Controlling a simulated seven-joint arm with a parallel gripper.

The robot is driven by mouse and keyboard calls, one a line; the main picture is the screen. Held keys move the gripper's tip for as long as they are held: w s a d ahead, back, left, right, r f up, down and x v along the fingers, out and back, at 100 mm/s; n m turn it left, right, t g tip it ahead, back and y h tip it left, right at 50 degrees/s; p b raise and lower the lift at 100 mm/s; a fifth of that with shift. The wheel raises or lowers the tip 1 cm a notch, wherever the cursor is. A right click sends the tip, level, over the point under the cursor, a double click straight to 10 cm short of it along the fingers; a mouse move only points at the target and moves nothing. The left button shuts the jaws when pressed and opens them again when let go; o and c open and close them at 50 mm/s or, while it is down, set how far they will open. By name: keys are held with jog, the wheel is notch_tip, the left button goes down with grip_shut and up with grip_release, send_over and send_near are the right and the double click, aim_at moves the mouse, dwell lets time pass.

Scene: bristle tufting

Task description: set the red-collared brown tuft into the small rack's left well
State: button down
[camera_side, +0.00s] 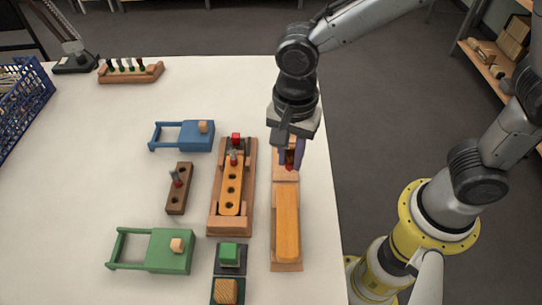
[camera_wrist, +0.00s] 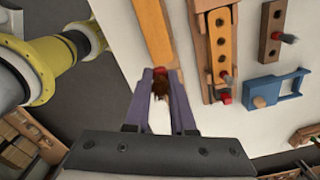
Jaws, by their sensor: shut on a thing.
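My gripper (camera_wrist: 160,80) is shut on a brown tuft (camera_wrist: 160,92) with a red collar (camera_wrist: 160,72). In the side view the tuft (camera_side: 290,158) shows partly between the fingers, over the far end of the wooden base that carries an orange bar (camera_side: 287,225). I cannot tell whether it touches that base. The small dark brown rack (camera_side: 180,202) lies well to the left of my gripper. A grey tuft with a red collar (camera_side: 177,178) stands tilted in it; open wells show in the wrist view of the rack (camera_wrist: 268,45).
Between my gripper and the small rack stands a long wooden holder (camera_side: 217,222) with an orange holed strip, a grey tuft and a red block (camera_side: 236,138). A blue frame (camera_side: 182,135) and a green frame (camera_side: 160,252) flank the small rack.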

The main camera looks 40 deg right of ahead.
jog(key=w+a+r+n, duration=0.4)
jog(key=w+r, duration=0.1)
jog(key=w, duration=0.1)
jog(key=n, duration=0.5)
send_over(172, 193)
jog(key=s, duration=0.2)
notch_tip(172, 193, down, 10)
jog(key=shift+s+a+f, duration=0.1)
jog(key=shift+a+f, duration=0.05)
jog(key=shift+f, duration=1.75)
jog(key=shift+a+f, duration=0.1)
jog(key=shift+f, duration=1.75)
jog(key=shift+f, duration=1)
jog(key=shift+c, duration=1.6)
grip_release()
